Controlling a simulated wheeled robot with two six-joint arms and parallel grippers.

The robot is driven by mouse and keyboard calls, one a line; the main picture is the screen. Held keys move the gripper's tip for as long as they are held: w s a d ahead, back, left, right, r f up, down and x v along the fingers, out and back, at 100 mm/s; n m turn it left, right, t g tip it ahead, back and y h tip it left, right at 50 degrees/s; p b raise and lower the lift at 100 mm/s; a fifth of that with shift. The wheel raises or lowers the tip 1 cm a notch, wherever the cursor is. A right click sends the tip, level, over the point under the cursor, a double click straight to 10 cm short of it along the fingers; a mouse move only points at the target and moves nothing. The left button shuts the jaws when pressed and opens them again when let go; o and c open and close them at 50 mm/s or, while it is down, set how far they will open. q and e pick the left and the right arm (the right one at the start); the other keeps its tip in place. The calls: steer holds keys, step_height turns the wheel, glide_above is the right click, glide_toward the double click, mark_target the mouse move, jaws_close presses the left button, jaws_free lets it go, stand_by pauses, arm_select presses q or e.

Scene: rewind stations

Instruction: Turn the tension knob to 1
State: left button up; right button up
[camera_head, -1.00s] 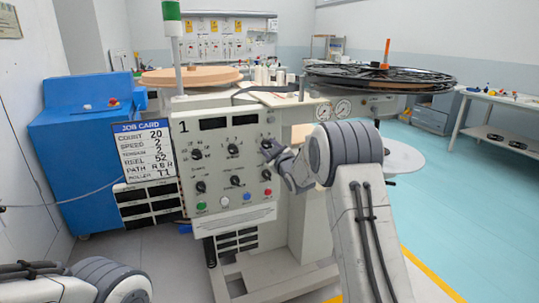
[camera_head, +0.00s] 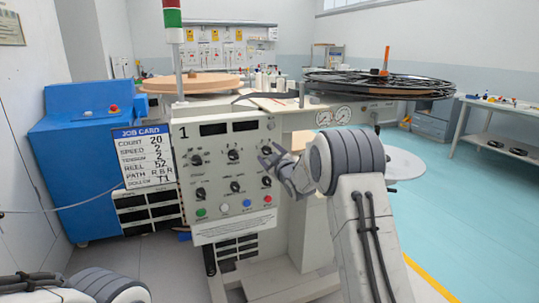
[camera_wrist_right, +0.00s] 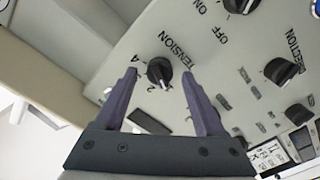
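The tension knob (camera_wrist_right: 159,71) is black and round, under the printed word TENSION, in the right wrist view. The figures 4 and 2 show beside it; its exact pointer setting is hard to read. My right gripper (camera_wrist_right: 160,84) is open, with one finger on each side of the knob and a gap to both. My left gripper is out of view; only part of that arm shows at the bottom left.
Other knobs (camera_head: 233,155) and a row of coloured buttons (camera_head: 247,203) are close by on the panel. A job card (camera_head: 143,156) hangs left of it, reading TENSION 2. A large black reel (camera_head: 380,84) is behind right. The blue floor at right is clear.

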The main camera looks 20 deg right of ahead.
steer(key=s, duration=1)
steer(key=shift+s+d+b, duration=0.15)
steer(key=shift+s+b, duration=0.1)
steer(key=shift+b, duration=0.1)
